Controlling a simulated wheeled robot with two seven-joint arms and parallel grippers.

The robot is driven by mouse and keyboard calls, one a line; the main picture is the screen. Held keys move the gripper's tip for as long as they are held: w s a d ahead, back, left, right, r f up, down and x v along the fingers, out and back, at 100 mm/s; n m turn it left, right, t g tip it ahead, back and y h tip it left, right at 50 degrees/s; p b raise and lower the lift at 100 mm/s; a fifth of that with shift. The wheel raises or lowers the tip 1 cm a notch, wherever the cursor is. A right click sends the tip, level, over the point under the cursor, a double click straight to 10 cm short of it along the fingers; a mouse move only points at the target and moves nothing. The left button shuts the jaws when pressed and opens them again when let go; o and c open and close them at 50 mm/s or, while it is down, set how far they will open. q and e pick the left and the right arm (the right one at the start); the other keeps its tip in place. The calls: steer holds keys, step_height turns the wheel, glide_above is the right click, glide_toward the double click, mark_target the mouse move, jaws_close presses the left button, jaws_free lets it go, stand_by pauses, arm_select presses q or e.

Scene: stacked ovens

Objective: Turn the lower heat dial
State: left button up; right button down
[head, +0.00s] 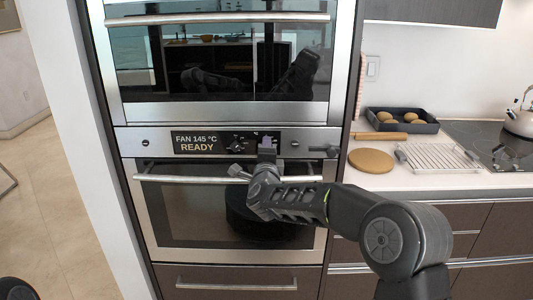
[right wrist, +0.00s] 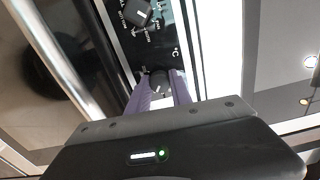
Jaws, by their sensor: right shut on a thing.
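The lower oven's control panel (head: 160,142) has a lit display (head: 195,142) reading "FAN 145 °C READY". The heat dial (right wrist: 160,82) is small and dark, beside a °C mark in the right wrist view. My right gripper (head: 267,143) reaches up to the panel, and its purple fingers (right wrist: 162,88) are shut on this dial, one on each side. In the head view the gripper mostly hides the dial. Another dial (head: 237,143) sits just left of it, and it also shows in the right wrist view (right wrist: 138,12). My left gripper is not in view.
The lower oven door handle (head: 185,178) runs below the panel, close to my right wrist. The upper oven (head: 220,70) is above. On the counter at right are a dark tray (head: 428,127), a round board (head: 371,160), a wire rack (head: 440,157) and a kettle (head: 521,122).

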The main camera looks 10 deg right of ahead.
steer(key=shift+f+n+p, duration=0.1)
steer(key=shift+n+p, duration=3.5)
steer(key=shift+n, duration=9.1)
steer(key=c, duration=1.1)
jaws_free()
steer(key=shift+c, duration=0.2)
steer(key=shift+s, duration=0.1)
steer(key=b+v, duration=0.1)
steer(key=v, duration=0.6)
steer(key=shift+s+b, duration=0.3)
